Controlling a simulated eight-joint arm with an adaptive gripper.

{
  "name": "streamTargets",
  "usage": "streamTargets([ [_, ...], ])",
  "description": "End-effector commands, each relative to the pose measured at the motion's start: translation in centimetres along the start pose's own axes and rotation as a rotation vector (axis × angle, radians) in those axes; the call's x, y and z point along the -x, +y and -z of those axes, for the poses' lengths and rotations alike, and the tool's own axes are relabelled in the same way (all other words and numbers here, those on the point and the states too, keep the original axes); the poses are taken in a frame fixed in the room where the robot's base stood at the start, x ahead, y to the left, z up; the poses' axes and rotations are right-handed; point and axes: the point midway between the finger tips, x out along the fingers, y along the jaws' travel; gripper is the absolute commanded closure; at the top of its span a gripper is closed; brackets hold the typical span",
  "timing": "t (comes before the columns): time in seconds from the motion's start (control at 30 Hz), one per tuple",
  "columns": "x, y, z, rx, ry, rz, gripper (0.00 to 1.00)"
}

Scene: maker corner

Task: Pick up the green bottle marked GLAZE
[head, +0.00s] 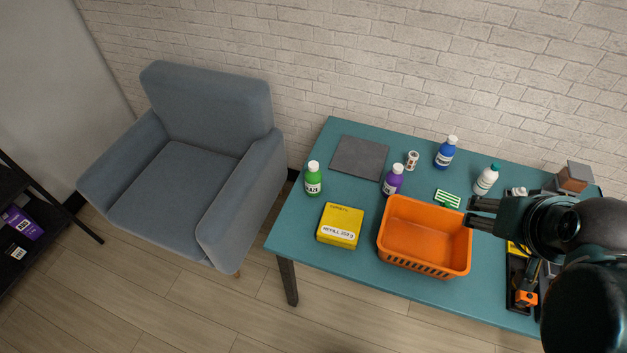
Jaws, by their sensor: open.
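The green bottle (313,180) has a white cap and a white label with dark lettering, of which the end of a word shows. It stands upright near the left end of the teal table (295,223), apart from other things. My gripper (470,213) is at the right side of the table, by the right rim of the orange basket. Its fingers point left, are apart and hold nothing. It is far to the right of the green bottle.
The empty orange basket (424,268) and a yellow box (340,227) are at the front. A purple bottle (393,180), a blue bottle (445,153), a white bottle (486,180), a small patterned cup (412,160) and a flat grey slab (359,157) stand behind. A grey armchair (190,165) is left.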

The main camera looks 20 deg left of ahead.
Motion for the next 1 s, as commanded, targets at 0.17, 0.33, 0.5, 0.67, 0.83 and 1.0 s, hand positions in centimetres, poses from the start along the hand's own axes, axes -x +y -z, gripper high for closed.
streamTargets([
  [0.17, -0.1, -0.2, 0.2, 0.010, -0.004, 0.003, 0.46],
  [0.33, -0.5, -0.9, 1.1, 0.044, -0.019, 0.013, 0.46],
  [0.5, -1.2, -2.2, 2.5, 0.104, -0.045, 0.030, 0.46],
  [0.67, -2.1, -3.8, 4.0, 0.174, -0.075, 0.050, 0.46],
  [0.83, -3.3, -5.7, 5.4, 0.249, -0.106, 0.072, 0.46],
  [1.0, -4.7, -7.6, 6.7, 0.324, -0.136, 0.094, 0.46],
])
